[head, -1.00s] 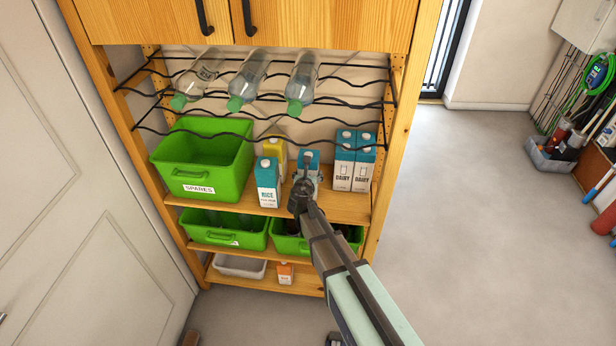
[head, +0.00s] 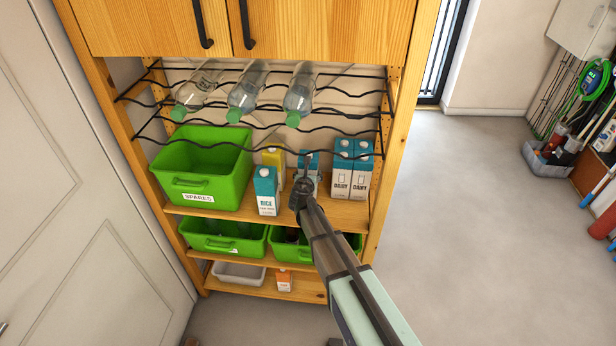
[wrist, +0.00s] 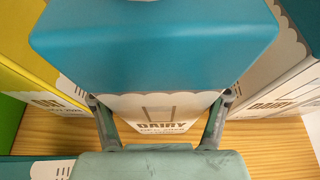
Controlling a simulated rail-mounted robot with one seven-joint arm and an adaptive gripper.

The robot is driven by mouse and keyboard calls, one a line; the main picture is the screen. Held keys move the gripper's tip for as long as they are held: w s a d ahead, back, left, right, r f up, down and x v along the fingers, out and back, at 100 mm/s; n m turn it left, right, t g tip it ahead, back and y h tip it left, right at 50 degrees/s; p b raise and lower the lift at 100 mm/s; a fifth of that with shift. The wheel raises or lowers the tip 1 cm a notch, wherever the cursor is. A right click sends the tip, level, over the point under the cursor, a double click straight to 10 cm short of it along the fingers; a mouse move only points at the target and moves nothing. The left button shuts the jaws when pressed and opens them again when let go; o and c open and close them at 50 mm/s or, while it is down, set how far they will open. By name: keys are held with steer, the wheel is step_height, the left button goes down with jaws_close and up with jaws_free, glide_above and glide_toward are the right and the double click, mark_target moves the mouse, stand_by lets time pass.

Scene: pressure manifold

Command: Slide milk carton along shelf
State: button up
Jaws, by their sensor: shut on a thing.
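A milk carton with a blue top and the label DAIRY (wrist: 160,112) stands between my fingers in the wrist view. In the head view its blue top (head: 310,156) shows just behind my gripper (head: 303,187), which hides most of it. My gripper, also in the wrist view (wrist: 160,106), is shut on this carton, with one finger on each side. The carton is upright on the wooden shelf (head: 335,212). Two more DAIRY cartons (head: 351,172) stand close to its right.
A yellow-topped carton (head: 273,158) stands to the left, with a blue-topped RICE carton (head: 266,193) in front of it. A green SPARES bin (head: 203,170) fills the shelf's left. A wire rack with bottles (head: 247,95) hangs above. Some bare shelf lies at the front right.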

steer(key=shift+w+d+p, duration=0.1)
steer(key=shift+w+p, duration=0.4)
steer(key=shift+w, duration=1.2)
steer(key=o, duration=1.8)
steer(key=shift+o, duration=0.2)
steer(key=shift+s, duration=0.15)
